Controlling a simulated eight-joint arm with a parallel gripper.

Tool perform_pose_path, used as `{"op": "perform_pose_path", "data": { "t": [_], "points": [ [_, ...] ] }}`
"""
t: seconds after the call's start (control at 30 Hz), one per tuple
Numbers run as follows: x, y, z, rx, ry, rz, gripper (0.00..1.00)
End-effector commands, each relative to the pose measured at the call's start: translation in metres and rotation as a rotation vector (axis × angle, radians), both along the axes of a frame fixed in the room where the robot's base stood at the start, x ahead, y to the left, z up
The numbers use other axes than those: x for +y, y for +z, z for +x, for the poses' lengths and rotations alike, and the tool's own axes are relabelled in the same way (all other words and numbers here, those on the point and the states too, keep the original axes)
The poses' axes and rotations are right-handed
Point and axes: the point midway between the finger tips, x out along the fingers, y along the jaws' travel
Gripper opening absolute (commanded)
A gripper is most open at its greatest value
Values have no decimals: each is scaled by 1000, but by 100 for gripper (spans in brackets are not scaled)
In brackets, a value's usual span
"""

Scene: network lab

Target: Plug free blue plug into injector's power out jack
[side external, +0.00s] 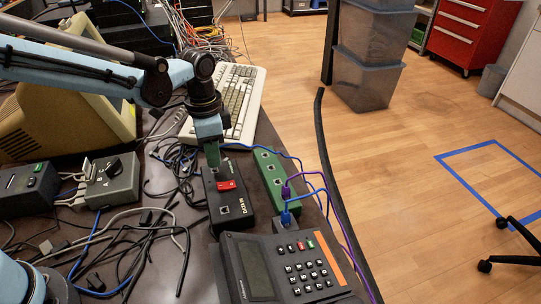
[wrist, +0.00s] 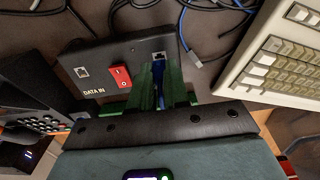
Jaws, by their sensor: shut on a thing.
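The injector (side external: 236,207) is a black box with a red rocker switch on the table, below my gripper (side external: 214,160). In the wrist view the injector (wrist: 105,55) shows a jack marked DATA IN at its left and another jack (wrist: 158,56) at its right end. My gripper (wrist: 159,95) has green fingers shut on the blue plug (wrist: 158,80). The plug's tip is right at the right-end jack; I cannot tell whether it has entered. In the side view the fingers hide the plug and that jack.
A green box (side external: 268,172) with a purple plug (side external: 286,191) stands right of the injector. A keyboard (side external: 235,100) lies behind; loose cables (side external: 130,235) crowd the left.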

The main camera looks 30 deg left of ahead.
Motion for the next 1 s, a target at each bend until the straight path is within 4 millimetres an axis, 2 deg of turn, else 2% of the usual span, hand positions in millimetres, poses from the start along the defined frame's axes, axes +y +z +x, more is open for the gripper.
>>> {"op": "perform_pose_path", "data": {
  "t": [1.0],
  "points": [
    [0,-8,0,0,0,0,0]
  ]
}}
